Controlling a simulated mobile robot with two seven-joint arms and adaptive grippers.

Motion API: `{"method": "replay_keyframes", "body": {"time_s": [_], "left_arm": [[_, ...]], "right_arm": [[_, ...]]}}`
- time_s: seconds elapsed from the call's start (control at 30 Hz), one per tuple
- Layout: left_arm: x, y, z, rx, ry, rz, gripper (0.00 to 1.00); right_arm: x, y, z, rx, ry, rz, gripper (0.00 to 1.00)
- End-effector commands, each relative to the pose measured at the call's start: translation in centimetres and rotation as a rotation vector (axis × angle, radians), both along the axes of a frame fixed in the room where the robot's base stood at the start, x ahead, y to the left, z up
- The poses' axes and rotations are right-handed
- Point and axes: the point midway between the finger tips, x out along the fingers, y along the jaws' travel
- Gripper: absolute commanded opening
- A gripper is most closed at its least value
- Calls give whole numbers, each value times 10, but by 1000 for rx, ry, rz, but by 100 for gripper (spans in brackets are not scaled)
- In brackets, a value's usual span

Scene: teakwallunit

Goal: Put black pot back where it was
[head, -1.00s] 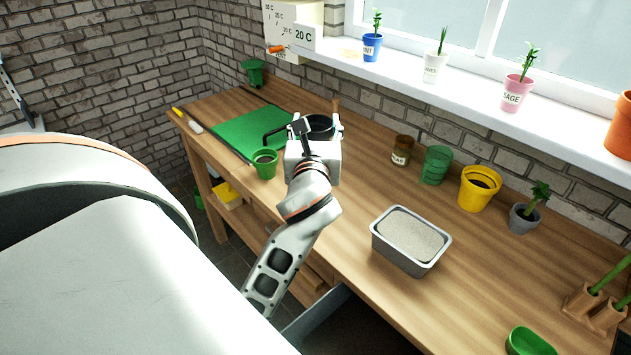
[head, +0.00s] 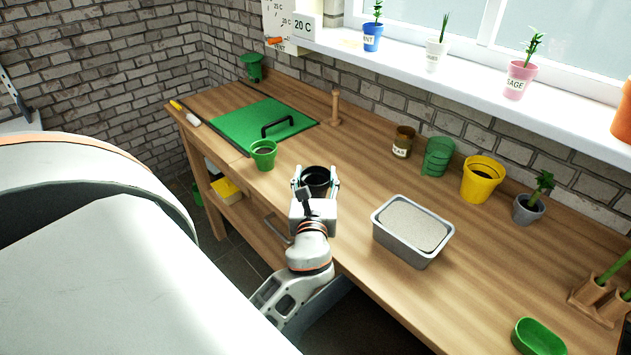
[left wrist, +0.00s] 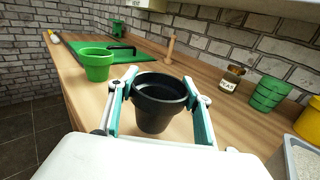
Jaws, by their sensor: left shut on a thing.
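The black pot (head: 317,181) is upright between the fingers of my left gripper (head: 316,184), near the front edge of the wooden bench. In the left wrist view the black pot (left wrist: 157,105) sits between the two teal-lined fingers of the left gripper (left wrist: 158,108), which is shut on it. I cannot tell whether its base touches the bench. A green pot (head: 263,154) stands just behind it to the left. My right gripper is not in view.
A green mat with a black handle (head: 240,120) lies at the back left, beside a wooden peg (head: 336,107). A grey tray of sand (head: 412,232) stands to the right.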

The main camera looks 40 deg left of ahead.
Motion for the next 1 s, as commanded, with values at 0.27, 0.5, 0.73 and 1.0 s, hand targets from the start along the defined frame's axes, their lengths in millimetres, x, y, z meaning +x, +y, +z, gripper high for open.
{"method": "replay_keyframes", "body": {"time_s": [0.27,0.5,0.73,1.0], "left_arm": [[0,0,-20,1,-1,0,28],[0,0,-21,1,-1,0,28],[0,0,-23,0,-1,0,66],[0,0,-22,0,-1,0,66]], "right_arm": [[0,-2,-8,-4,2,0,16],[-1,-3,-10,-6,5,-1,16],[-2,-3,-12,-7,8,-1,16],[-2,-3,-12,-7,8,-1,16]]}}
